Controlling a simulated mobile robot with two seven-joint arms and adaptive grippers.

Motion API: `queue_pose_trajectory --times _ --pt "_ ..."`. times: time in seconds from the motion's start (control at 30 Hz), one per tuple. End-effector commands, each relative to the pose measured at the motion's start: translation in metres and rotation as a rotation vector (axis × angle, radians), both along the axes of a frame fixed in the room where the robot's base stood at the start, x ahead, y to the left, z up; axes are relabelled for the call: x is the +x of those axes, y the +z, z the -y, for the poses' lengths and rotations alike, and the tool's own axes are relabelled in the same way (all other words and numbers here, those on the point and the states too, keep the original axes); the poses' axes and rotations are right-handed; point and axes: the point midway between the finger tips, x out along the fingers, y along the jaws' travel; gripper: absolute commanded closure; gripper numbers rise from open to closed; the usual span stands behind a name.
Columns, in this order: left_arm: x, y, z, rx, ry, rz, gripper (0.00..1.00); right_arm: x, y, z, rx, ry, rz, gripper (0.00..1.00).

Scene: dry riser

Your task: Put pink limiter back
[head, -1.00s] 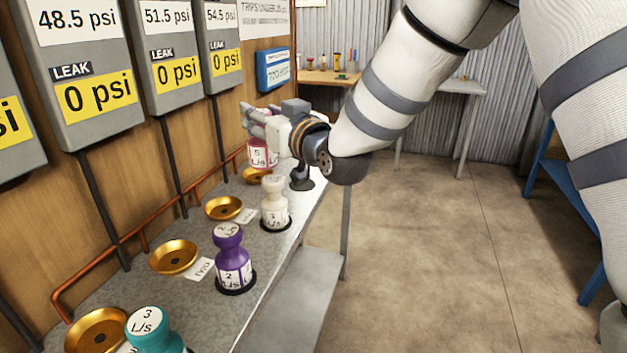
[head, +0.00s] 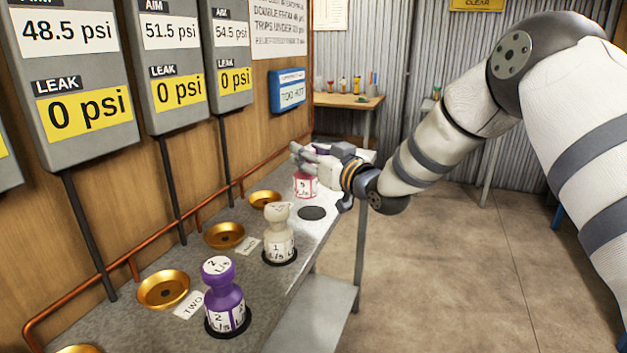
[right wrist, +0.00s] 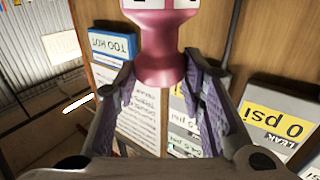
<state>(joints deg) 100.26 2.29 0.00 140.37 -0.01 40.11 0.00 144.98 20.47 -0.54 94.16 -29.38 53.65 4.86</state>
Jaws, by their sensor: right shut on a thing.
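The pink limiter (head: 305,187) has a white label that reads 5 L/s. My right gripper (head: 316,158) is shut on its upper part. In the right wrist view the pink limiter (right wrist: 165,55) sits between the two purple-padded fingers. In the head view it shows just behind a bare dark round pad (head: 312,213) and right of an empty brass cup (head: 263,199). I cannot tell whether its base touches the bench. My left gripper is not in view.
A cream limiter (head: 279,235) and a purple limiter (head: 225,297) stand on dark pads along the bench (head: 262,293). The floor to the right is clear.

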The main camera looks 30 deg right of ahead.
Motion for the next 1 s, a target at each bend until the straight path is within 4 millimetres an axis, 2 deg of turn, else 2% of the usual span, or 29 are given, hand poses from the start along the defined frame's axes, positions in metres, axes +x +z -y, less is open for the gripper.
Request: queue_pose_trajectory --times 0.03,0.27,0.43,0.8,0.83,0.9,1.0 --pt "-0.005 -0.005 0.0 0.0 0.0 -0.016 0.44 0.005 -0.013 0.006 0.001 -0.002 -0.003 1.0" --pt "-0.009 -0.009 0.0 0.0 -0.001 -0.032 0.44 0.013 -0.028 0.019 0.0 0.0 0.003 1.0" --pt "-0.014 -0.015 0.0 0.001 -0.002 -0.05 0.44 0.014 -0.06 0.022 0.001 0.0 0.001 1.0" --pt "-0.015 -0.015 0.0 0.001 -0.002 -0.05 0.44 0.014 -0.063 0.021 0.001 0.0 0.006 1.0" --pt "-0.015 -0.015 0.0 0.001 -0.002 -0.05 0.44 0.014 -0.064 0.021 0.0 0.0 0.003 0.61" --pt "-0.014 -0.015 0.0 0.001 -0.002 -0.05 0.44 0.014 -0.063 0.021 0.001 0.0 0.004 0.45" --pt "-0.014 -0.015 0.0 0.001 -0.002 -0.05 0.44 0.013 -0.063 0.021 0.001 0.0 0.004 0.43"
